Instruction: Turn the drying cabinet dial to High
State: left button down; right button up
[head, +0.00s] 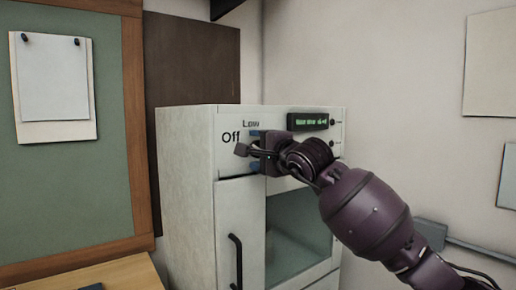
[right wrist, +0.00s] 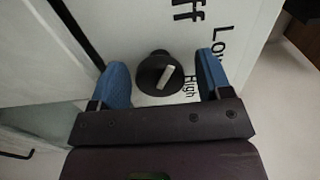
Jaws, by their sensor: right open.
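The drying cabinet (head: 188,150) is a pale box with a dial panel at its top front. Its dark round dial (right wrist: 151,75) has a white pointer mark and shows in the right wrist view near the labels Off, Low and High. The mark slants to the upper right there; I cannot tell which label it is set to. My right gripper (right wrist: 163,78) is open, with its blue fingers on either side of the dial and a gap to each. In the head view my right gripper (head: 254,150) covers the dial and the High label. My left gripper is not in view.
A green display (head: 310,121) with small buttons sits right of the dial panel. Below are a door with a black handle (head: 236,262) and a glass window (head: 290,235). A green pinboard (head: 110,185) hangs left, above a wooden tabletop (head: 125,275).

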jog(key=shift+w+a, duration=0.1)
jog(key=shift+w, duration=0.05)
jog(key=c, duration=0.9)
